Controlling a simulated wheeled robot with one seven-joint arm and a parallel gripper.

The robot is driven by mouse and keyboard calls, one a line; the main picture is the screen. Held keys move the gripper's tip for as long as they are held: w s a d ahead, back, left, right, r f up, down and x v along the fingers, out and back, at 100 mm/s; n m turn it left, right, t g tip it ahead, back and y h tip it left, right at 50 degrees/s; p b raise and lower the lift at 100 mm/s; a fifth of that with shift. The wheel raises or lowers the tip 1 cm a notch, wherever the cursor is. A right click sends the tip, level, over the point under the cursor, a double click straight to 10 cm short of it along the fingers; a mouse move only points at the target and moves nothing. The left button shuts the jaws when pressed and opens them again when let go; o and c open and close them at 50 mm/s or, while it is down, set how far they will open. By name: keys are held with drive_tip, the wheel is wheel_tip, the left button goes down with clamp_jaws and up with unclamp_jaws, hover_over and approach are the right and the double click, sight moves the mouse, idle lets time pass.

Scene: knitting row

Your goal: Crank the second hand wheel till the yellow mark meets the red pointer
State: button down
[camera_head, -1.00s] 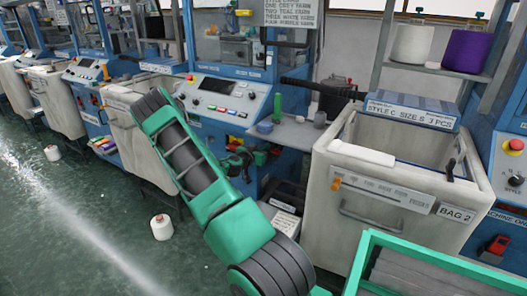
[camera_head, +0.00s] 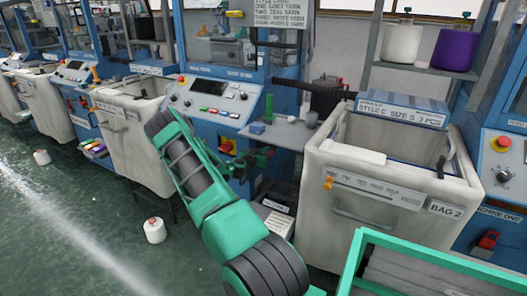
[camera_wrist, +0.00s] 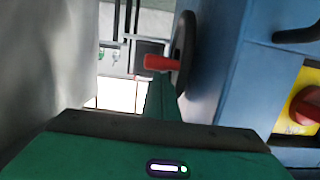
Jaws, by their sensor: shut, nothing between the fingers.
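In the wrist view a dark hand wheel (camera_wrist: 184,45) stands edge-on against a blue machine side. Its red handle (camera_wrist: 160,62) sticks out to the left. My gripper (camera_wrist: 164,92) is shut and empty, its green fingers pointing at the wheel from below in the picture, close to the handle. I cannot tell whether they touch the wheel. In the head view my gripper is small beside the blue machine, partly behind my arm, and the wheel cannot be made out. I cannot make out the yellow mark or the red pointer in either view.
A red knob on a yellow plate (camera_wrist: 308,108) is at the right of the wrist view. A pale bag bin marked BAG 2 (camera_head: 340,225) and a green-rimmed crate (camera_head: 400,246) stand right of my arm.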

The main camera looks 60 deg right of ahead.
wheel_tip(320, 180, down, 2)
drive_tip(key=shift+a+f, duration=0.1)
idle(0.4)
